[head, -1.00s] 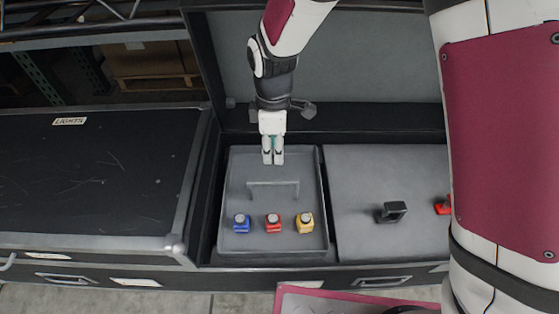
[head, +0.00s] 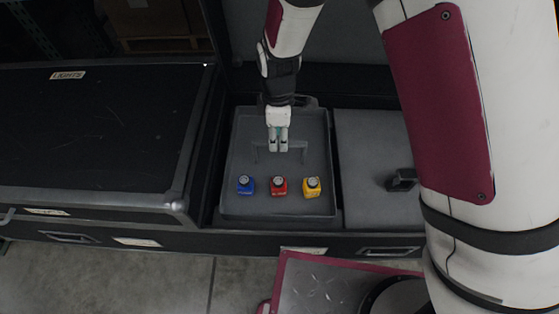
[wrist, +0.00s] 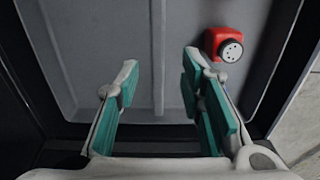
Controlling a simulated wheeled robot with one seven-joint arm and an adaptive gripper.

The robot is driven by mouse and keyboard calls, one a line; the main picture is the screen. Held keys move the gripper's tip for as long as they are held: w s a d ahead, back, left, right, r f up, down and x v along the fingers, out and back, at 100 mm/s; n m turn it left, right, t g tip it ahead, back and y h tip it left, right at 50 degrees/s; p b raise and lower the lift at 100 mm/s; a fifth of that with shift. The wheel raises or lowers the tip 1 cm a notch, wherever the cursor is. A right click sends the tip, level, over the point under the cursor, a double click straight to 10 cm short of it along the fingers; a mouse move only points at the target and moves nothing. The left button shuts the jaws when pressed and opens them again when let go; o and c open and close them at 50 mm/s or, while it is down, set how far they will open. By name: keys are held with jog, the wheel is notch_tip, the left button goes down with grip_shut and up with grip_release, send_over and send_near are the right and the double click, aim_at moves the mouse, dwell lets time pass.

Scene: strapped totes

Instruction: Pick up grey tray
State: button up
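The grey tray (head: 233,150) sits in the open case, with a low bar handle (head: 297,144) across its middle. Blue (head: 245,185), red (head: 279,187) and yellow (head: 312,187) small items stand in a row near its front edge. My gripper (head: 278,148) points down over the tray at the handle; the head view does not show its exact height above it. In the wrist view my gripper (wrist: 163,100) is open, its teal pads apart. A grey bar, seemingly the handle, runs between the fingers. The red item (wrist: 224,45) shows there too; the blue one is not visible.
A grey panel with a black handle (head: 401,179) lies right of the tray. A closed black case (head: 90,130) marked "LIGHTS" stands to the left. The raised lid (head: 352,40) is behind. The case's front wall borders the tray.

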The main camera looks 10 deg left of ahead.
notch_tip(320, 180, down, 4)
jog(key=shift+w+d+f+b, duration=0.1)
jog(key=shift+w+b, duration=0.05)
jog(key=shift+b, duration=0.7)
grip_shut()
jog(key=shift+r, duration=0.3)
